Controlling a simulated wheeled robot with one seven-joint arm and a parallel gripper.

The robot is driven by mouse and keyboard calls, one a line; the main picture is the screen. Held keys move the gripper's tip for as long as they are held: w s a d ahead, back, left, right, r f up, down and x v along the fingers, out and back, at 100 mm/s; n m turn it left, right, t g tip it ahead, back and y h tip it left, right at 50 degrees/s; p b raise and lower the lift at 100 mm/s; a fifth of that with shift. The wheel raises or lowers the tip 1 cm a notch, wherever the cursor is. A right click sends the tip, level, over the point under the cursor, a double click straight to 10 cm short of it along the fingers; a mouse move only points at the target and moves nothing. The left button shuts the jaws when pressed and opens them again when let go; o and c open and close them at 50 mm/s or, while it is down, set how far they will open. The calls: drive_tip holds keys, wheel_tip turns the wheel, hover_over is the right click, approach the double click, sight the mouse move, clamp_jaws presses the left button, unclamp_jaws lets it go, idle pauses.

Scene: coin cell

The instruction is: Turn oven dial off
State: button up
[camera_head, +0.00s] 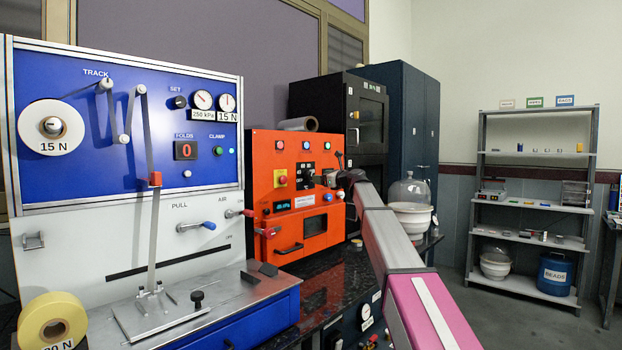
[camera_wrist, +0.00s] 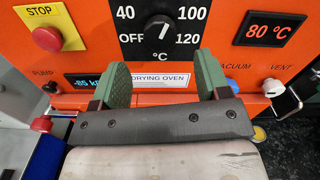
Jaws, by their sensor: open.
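The oven dial (camera_wrist: 159,30) is a round black knob on a black plate in the upper middle of the wrist view. OFF is printed at its lower left, with 40, 100 and 120 around it.
A display (camera_wrist: 269,30) reads 80 °C. A red emergency button (camera_wrist: 47,38) is left of the dial. Blue (camera_wrist: 231,86) and white (camera_wrist: 272,87) knobs are at the right. A blue-and-white machine (camera_head: 60,190) stands left of the oven, and a glass bell jar (camera_head: 409,191) stands right.

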sight(309, 176)
drive_tip(key=x, duration=0.6)
drive_tip(key=shift+w+a, duration=0.2)
drive_tip(key=shift+a, duration=0.05)
drive_tip(key=c, duration=0.9)
